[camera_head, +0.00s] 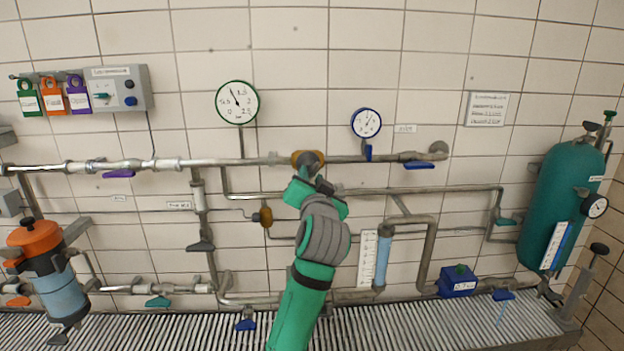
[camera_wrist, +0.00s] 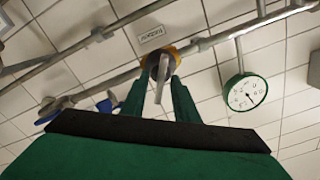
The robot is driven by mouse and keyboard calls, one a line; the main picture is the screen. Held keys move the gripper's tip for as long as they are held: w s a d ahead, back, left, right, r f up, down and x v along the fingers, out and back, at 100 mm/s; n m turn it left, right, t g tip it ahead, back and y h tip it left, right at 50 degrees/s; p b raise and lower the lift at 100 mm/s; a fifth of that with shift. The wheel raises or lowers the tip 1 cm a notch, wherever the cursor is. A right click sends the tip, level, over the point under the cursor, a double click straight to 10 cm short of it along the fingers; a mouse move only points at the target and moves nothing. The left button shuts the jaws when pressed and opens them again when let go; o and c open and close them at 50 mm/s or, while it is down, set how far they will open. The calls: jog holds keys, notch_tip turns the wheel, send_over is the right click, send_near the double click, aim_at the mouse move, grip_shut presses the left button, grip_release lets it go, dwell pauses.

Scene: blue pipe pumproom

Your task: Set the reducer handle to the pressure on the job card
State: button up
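The reducer (camera_head: 308,158) is a brass-coloured body on the upper pipe. It also shows in the wrist view (camera_wrist: 176,56), with a grey lever handle (camera_wrist: 159,82) sticking out towards the camera. My gripper (camera_wrist: 160,78) has its two green fingers on either side of this handle, with gaps that look visible beside it. In the head view my gripper (camera_head: 318,188) covers part of the handle. The green-rimmed gauge (camera_head: 238,102) is left of the reducer; its needle points up and slightly left. A white card (camera_head: 487,109) hangs at the upper right; its print is too small to read.
A small blue-rimmed gauge (camera_head: 366,123) and a blue-handled valve (camera_head: 419,165) sit right of the reducer. A control box (camera_head: 118,88) with tags is at the left. A teal tank (camera_head: 562,205) stands at the right. Pipes and a clear tube (camera_head: 382,258) run below.

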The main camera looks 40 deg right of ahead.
jog(key=shift+c, duration=0.3)
grip_shut()
jog(key=shift+m, duration=1.7)
jog(key=shift+o, duration=0.3)
grip_release()
